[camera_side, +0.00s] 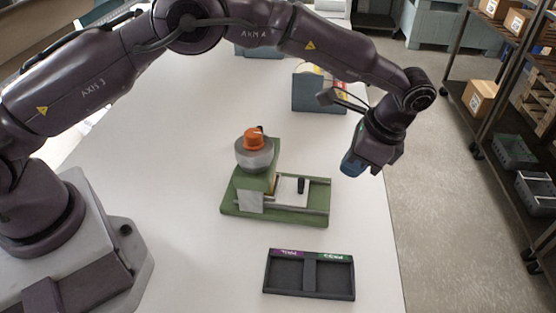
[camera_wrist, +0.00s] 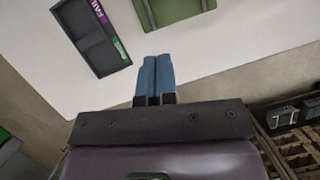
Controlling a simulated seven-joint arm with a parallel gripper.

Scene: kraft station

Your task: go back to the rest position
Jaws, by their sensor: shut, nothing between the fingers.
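My gripper (camera_side: 352,164) hangs in the air near the right edge of the white table, right of the green fixture. Its blue fingers are together with nothing between them, as the wrist view also shows (camera_wrist: 154,80). The green fixture (camera_side: 325,190) stands on the table with a grey round part and an orange knob (camera_side: 253,139) on top. A corner of it shows in the wrist view (camera_wrist: 180,8). A dark two-compartment tray (camera_side: 310,258) lies in front of it, with a purple label and a green label. Both compartments look empty.
A dark grey-green bin (camera_side: 320,92) with colourful contents stands behind the fixture. A shelf rack (camera_side: 500,130) with cardboard boxes and grey crates stands on the floor at the right. The white table (camera_side: 180,190) is bare left of the fixture.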

